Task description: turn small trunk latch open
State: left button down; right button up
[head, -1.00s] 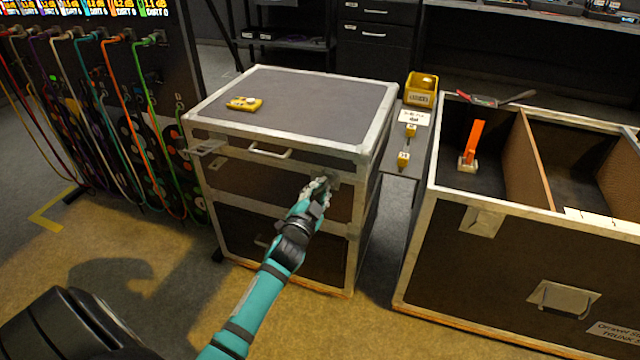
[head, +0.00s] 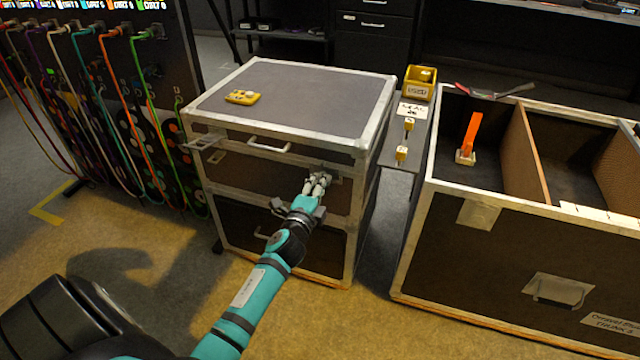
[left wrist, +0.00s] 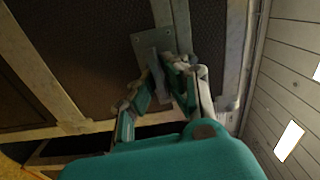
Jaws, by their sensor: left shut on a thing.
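The small trunk (head: 290,100) is a dark case with a grey lid and pale metal edges, in the middle of the head view. My left gripper (head: 318,181) is at the right part of its front, just below the lid seam. In the left wrist view, the latch (left wrist: 152,42) is a metal plate with a narrow tab, and my left gripper (left wrist: 163,80) is shut on that tab. The fingers hide part of the latch. A second metal latch (head: 207,141) sticks out at the trunk's front left. My right gripper is not in view.
A yellow device (head: 242,97) lies on the lid. A handle (head: 268,146) is on the front. A large open trunk (head: 480,270) stands to the right, with a narrow shelf (head: 400,160) between. A cable rack (head: 150,90) stands left. The floor in front is clear.

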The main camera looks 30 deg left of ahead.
pick_arm(q)
jog(key=shift+m, duration=0.6)
jog(key=c, duration=1.4)
grip_release()
jog(key=shift+c, duration=0.2)
jog(key=v, duration=1.2)
